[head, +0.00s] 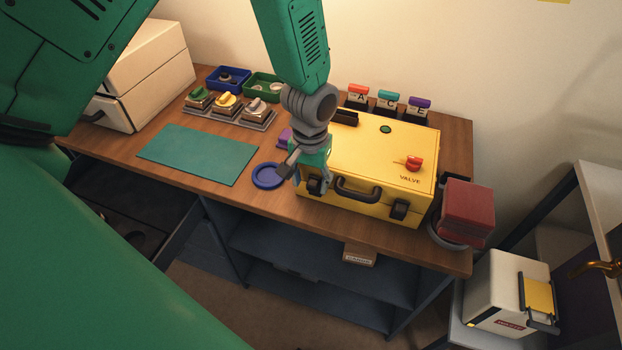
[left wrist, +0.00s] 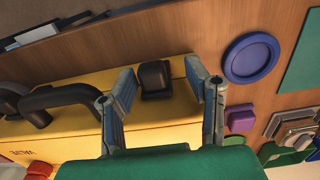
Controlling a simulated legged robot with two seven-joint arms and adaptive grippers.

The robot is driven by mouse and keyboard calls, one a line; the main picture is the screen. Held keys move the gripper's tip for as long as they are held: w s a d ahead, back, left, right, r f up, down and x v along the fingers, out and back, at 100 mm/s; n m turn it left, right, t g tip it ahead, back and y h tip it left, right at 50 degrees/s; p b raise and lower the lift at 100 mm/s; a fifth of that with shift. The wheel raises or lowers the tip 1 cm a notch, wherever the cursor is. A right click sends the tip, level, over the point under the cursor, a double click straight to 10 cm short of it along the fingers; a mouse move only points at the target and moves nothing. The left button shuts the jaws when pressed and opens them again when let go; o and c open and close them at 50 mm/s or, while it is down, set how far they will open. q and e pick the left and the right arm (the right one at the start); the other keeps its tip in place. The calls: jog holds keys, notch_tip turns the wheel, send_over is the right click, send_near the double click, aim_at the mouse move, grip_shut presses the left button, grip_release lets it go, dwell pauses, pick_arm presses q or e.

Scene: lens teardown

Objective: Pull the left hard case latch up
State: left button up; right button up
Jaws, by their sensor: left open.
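The yellow hard case (head: 365,160) stands closed on the workbench, with a dark carry handle (head: 357,190) on its front. Its left latch (head: 314,187) is a small black block at the front, partly hidden by my left gripper (head: 299,172). In the left wrist view the left latch (left wrist: 155,78) shows between the two open fingers of my left gripper (left wrist: 159,75), with visible space beside it. Whether a finger touches it I cannot tell. The right latch (head: 398,209) is at the front right of the case. My right gripper is not in view.
A blue round dish (head: 268,176) lies just left of the case, near a purple block (head: 284,137). A green mat (head: 198,154) lies further left. A dark red block (head: 467,208) stands right of the case. A red valve knob (head: 414,163) sits on the lid.

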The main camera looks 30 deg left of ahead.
aim_at(314, 182)
pick_arm(q)
jog(key=shift+d+r, duration=0.1)
jog(key=shift+d, duration=0.25)
grip_shut()
jog(key=shift+d, duration=0.15)
jog(key=shift+a+r+p, duration=0.25)
jog(key=shift+r+p, duration=0.9)
jog(key=shift+r, duration=0.05)
jog(key=shift+w+f, duration=0.1)
grip_release()
jog(key=shift+d, duration=0.1)
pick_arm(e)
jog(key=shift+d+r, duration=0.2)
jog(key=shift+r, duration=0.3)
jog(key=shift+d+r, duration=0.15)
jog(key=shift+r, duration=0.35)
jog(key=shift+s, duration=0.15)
pick_arm(q)
jog(key=shift+r, duration=0.55)
notch_tip(314, 182, up, 11)
